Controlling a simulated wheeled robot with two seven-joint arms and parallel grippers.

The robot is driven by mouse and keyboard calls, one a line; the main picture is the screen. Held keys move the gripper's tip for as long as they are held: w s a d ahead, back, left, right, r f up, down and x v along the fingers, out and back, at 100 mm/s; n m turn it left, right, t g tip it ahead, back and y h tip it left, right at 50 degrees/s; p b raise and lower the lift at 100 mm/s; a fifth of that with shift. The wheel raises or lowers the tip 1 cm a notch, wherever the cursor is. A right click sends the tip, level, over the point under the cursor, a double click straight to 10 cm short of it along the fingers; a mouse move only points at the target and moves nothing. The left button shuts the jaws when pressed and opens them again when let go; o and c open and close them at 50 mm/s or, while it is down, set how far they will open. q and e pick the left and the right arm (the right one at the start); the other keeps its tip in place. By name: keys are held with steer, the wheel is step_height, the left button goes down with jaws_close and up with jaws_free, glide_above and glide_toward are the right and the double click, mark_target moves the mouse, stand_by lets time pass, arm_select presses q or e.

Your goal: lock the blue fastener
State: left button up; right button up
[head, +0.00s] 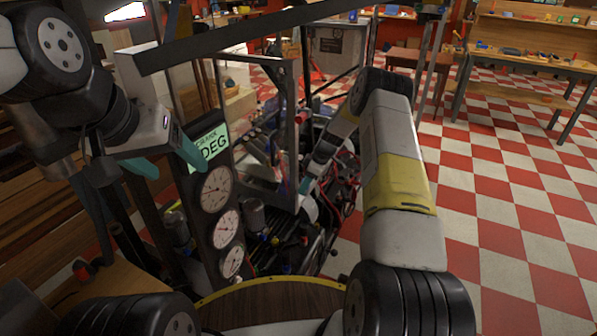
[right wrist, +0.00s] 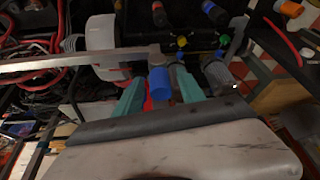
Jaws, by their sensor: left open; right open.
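In the right wrist view, a blue fastener (right wrist: 160,86) shows as a short blue cylinder below a grey metal part. My right gripper (right wrist: 160,90) is open, with one teal finger on each side of the blue fastener in the picture. I cannot tell whether either finger touches it. A red part shows just left of it, between the fingers. In the head view, my right gripper (head: 304,186) is small and partly hidden among the machinery, and I cannot make out the blue fastener there. My left gripper (head: 168,162) is open and empty, in front of the gauge panel.
A gauge panel (head: 216,190) with several dials and a green display stands left of the machinery. A metal frame (head: 292,120) rises beside my right gripper. Checkered floor (head: 520,215) is free at right.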

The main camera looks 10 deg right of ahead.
jaws_close()
stand_by(1.4)
